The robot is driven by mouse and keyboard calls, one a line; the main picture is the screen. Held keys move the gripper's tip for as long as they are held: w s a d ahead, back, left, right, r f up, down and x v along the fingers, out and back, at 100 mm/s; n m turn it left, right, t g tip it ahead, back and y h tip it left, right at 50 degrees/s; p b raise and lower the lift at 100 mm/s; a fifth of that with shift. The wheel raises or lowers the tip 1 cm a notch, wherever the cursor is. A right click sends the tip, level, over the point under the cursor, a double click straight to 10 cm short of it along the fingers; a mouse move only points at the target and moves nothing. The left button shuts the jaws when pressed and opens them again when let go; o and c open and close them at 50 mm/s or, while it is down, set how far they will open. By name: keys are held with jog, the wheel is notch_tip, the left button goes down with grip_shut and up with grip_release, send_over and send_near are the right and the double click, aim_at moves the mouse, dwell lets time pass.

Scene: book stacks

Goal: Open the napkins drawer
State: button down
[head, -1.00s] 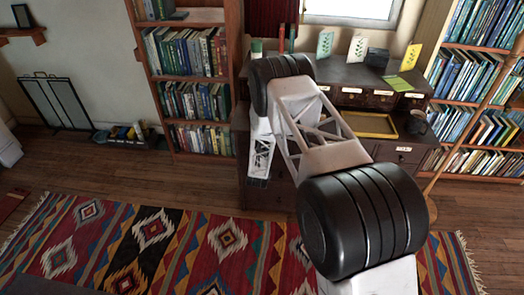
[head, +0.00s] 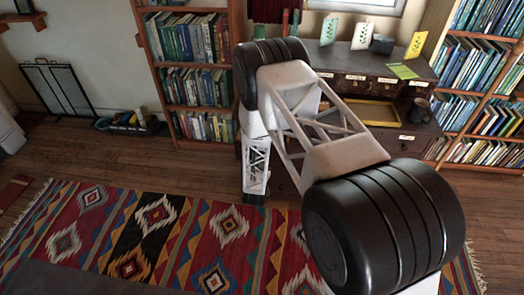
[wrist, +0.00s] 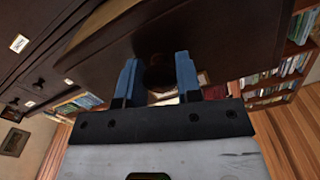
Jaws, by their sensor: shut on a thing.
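The dark wooden desk (head: 365,62) stands against the back wall, with small drawers bearing pale labels, such as one (head: 356,77) on its upper row. The labels are too small to read, so I cannot tell which drawer is for napkins. In the wrist view my gripper (wrist: 158,78) has its two blue fingers either side of a dark round shape (wrist: 158,72), apparently a knob, against a dark wooden front (wrist: 110,35). It is shut on this shape. In the head view my arm covers much of the desk's left side, and I cannot make out the fingers.
A yellow tray (head: 368,112) lies in the desk's open middle, with a dark cup (head: 420,110) to its right. Cards, including a yellow one (head: 416,45), stand on top. Bookcases (head: 195,88) flank the desk. A patterned rug (head: 150,235) covers the floor in front.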

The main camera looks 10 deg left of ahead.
jog(key=s, duration=0.6)
jog(key=shift+s, duration=0.3)
jog(key=c, duration=0.8)
grip_release()
jog(key=shift+s, duration=3.9)
jog(key=shift+w+r, duration=0.1)
